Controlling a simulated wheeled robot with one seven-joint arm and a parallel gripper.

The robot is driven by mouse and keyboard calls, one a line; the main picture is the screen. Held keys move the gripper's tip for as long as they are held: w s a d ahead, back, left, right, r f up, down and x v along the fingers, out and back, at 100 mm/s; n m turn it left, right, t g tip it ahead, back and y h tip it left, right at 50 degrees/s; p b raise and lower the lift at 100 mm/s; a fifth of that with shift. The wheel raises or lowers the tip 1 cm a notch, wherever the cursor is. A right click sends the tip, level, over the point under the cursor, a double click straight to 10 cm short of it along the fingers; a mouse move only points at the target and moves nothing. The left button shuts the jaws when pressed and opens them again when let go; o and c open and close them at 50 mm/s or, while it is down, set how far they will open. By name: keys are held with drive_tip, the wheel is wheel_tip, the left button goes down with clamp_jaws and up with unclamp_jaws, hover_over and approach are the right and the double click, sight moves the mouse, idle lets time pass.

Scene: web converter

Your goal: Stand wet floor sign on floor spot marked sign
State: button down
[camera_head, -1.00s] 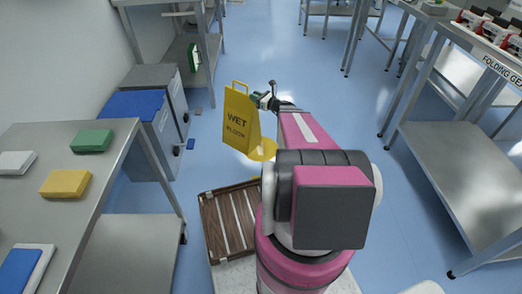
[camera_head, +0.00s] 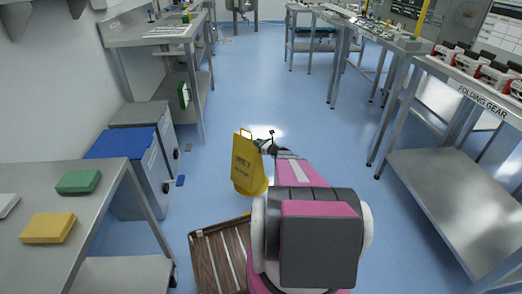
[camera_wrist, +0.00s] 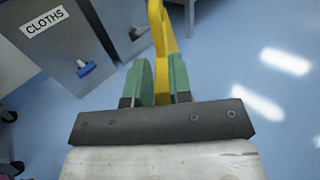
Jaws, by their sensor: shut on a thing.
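The yellow wet floor sign (camera_head: 246,165) is in the middle of the head view, roughly upright and slightly tilted, with dark lettering on its face. My gripper (camera_head: 268,143) is at its upper right edge. In the wrist view the green fingers of my gripper (camera_wrist: 158,82) are shut on a yellow part of the sign (camera_wrist: 161,35). A yellow round patch on the floor shows partly behind the sign's lower right; its marking cannot be read. Whether the sign's foot touches the floor is unclear.
Bins with blue (camera_head: 122,143) and grey lids stand left, one labelled CLOTHS (camera_wrist: 45,21). Steel tables line the left (camera_head: 100,170) and right (camera_head: 440,180). The blue floor ahead (camera_head: 300,110) is clear.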

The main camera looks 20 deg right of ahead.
drive_tip(key=w+d+f, duration=0.3)
drive_tip(key=f, duration=0.3)
drive_tip(key=shift+f, duration=0.25)
drive_tip(key=shift+d+f, duration=0.1)
drive_tip(key=shift+f, duration=0.05)
drive_tip(key=c, duration=1)
unclamp_jaws()
drive_tip(key=shift+c, duration=0.2)
